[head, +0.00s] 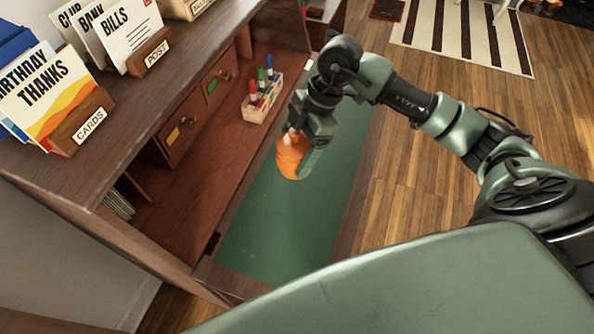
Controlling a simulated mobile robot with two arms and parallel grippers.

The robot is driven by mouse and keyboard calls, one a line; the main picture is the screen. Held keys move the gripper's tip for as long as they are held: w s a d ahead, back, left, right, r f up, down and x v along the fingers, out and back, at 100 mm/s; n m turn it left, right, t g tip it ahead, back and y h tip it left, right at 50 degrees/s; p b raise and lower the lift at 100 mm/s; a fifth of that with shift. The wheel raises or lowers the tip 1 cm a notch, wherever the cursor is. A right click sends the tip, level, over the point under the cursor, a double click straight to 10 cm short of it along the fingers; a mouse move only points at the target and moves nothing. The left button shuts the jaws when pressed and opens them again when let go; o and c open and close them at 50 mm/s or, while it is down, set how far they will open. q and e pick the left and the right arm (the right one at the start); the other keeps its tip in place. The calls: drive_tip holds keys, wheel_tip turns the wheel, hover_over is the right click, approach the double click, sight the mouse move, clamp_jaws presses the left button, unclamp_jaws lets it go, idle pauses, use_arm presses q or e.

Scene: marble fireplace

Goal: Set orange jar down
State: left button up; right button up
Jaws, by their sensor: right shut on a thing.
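The orange jar (291,155) shows at the end of my right arm in the head view. My right gripper (303,150) is shut on it, with a green finger along its right side. The jar is over the green desk mat (285,220), near the mat's left edge. I cannot tell whether the jar touches the mat or hangs above it. My left gripper is not in view.
A wooden holder (262,103) with several markers stands behind the jar. Drawers (184,134) line the desk's left side. Card holders (83,130) stand on the upper shelf. The near part of the mat is clear.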

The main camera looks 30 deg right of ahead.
wheel_tip(320, 180, down, 10)
drive_tip(key=shift+f+p, duration=0.15)
drive_tip(key=shift+p, duration=0.15)
drive_tip(key=o, duration=1.8)
drive_tip(key=shift+c, duration=0.2)
drive_tip(key=b+v, duration=0.1)
drive_tip(key=v, duration=1.1)
drive_tip(key=shift+a, duration=0.1)
